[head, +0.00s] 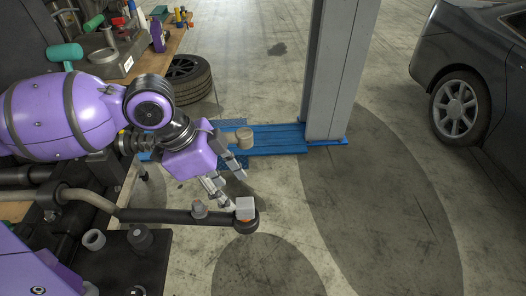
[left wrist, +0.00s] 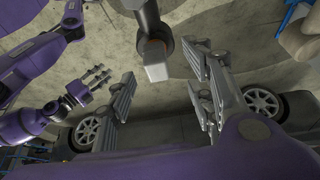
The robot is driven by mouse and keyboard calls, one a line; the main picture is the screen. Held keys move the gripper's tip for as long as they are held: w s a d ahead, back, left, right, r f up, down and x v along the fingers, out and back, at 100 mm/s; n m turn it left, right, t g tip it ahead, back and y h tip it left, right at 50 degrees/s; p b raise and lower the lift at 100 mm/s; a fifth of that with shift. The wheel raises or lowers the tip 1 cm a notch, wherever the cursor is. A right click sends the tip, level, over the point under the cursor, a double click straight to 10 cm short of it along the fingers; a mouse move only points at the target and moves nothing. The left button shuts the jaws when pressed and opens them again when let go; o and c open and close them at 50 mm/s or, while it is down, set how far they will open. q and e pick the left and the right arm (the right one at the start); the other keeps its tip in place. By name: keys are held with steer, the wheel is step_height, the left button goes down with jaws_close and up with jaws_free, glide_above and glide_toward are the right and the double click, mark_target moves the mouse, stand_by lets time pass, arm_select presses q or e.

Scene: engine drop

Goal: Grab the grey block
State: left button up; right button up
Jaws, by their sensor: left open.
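The grey block (head: 245,208) sits at the end of a dark bar, above a small orange part. In the left wrist view the block (left wrist: 157,73) shows as a pale face between my two spread fingers. My left gripper (head: 238,192) is open and empty, just above and to the left of the block in the head view, with no contact visible. My right gripper (left wrist: 90,85) shows only in the left wrist view, at the left, well apart from the block. It is too small there to tell its opening.
The dark bar (head: 165,216) runs left to a dark stand. A wooden bench (head: 160,48) with tools stands at the back left, near a tyre (head: 190,80). A grey post (head: 333,70) on a blue base and a dark car (head: 480,80) stand behind. Open floor lies right.

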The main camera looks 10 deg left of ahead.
mark_target(242, 202)
arm_select(q)
steer(key=d+f, duration=0.1)
steer(key=f, duration=0.1)
steer(key=shift+s+d+f, duration=0.3)
steer(key=shift+d, duration=0.05)
steer(key=x, duration=0.3)
steer(key=shift+w+d+f, duration=0.1)
steer(key=shift+w+d, duration=0.15)
steer(key=shift+d, duration=0.1)
steer(key=shift+d+f, duration=0.1)
steer(key=shift+f, duration=0.2)
jaws_close()
arm_select(e)
steer(key=shift+s+d+f, duration=0.15)
steer(key=shift+s+f, duration=0.1)
steer(key=shift+s, duration=0.4)
